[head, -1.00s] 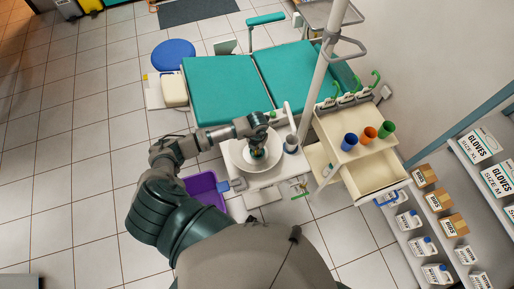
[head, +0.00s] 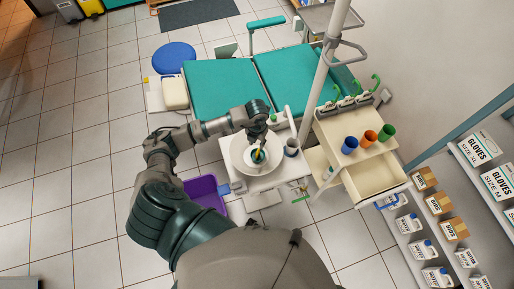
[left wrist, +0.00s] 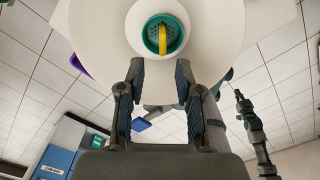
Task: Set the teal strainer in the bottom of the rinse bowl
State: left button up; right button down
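The teal strainer (head: 259,157), with a yellow handle across it, sits in the middle of the white rinse bowl (head: 238,151). In the left wrist view the round strainer (left wrist: 153,45) lies in the centre of the bowl (left wrist: 110,25), with its perforated face and yellow handle showing. My left gripper (head: 262,142) is just above the strainer in the head view. In the left wrist view the fingers of my left gripper (left wrist: 159,68) are spread, with nothing between them, and stand apart from the strainer. My right gripper does not show in the head view.
A purple tub (head: 206,190) is on the floor to the left. A drawer cart (head: 355,130) with blue, orange and green cups stands at right. The teal dental chair (head: 222,88) is behind the bowl.

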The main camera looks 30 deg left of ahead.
pick_arm(q)
jog(key=r, duration=0.3)
jog(key=shift+a+r, duration=0.2)
jog(key=shift+a, duration=0.2)
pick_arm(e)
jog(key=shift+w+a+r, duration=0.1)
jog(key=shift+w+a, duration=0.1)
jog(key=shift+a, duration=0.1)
pick_arm(q)
jog(key=shift+d, duration=0.3)
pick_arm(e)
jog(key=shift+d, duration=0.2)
